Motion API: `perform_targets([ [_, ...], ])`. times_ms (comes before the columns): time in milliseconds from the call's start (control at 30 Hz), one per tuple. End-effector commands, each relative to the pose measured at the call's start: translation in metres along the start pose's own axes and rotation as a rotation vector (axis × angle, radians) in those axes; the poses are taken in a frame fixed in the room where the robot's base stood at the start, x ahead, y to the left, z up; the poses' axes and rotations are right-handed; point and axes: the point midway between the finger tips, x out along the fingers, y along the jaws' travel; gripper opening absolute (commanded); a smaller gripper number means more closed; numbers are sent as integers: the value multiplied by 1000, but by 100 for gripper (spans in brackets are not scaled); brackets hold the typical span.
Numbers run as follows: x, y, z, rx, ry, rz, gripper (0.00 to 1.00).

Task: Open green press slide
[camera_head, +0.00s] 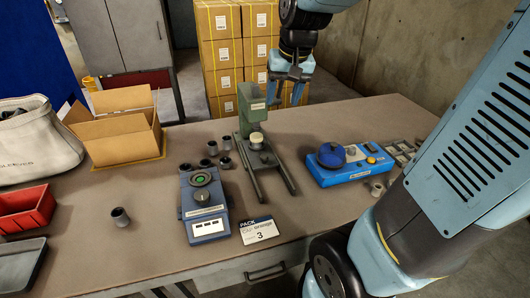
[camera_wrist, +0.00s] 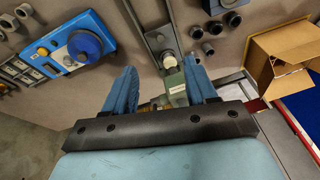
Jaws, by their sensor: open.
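The green press (camera_head: 246,112) stands upright on the table near its back edge. Its slide has two dark rails (camera_head: 290,178) reaching toward the front of the table, with a round cream-coloured piece (camera_head: 256,138) at the press. My gripper (camera_head: 285,98) is open and empty, pointing down behind and slightly right of the press. In the wrist view my gripper's blue fingers (camera_wrist: 160,62) stand apart, with the green press (camera_wrist: 176,88) between and beyond them. The cream piece (camera_wrist: 169,62) and a rail (camera_wrist: 132,14) also show there. I cannot tell any contact between fingers and press.
A blue device with a green button (camera_head: 205,200) sits left of the rails. Another blue box with a round blue top (camera_head: 332,156) sits right. Small grey cups (camera_head: 213,148) stand near the press. A cardboard box (camera_head: 120,150) and a sign (camera_head: 258,230) are also on the table.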

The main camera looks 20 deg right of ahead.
Motion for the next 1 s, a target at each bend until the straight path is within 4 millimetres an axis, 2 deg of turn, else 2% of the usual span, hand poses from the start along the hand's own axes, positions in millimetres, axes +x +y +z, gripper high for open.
perform_targets([
  [100, 27, -3, -22, 36, -49, 10, 57],
  [300, 73, -7, -54, 98, -118, 38, 57],
  [600, 148, -9, -90, 178, -201, 103, 57],
  [800, 181, -9, -101, 209, -228, 135, 57],
  [1000, 194, -8, -103, 218, -234, 146, 57],
])
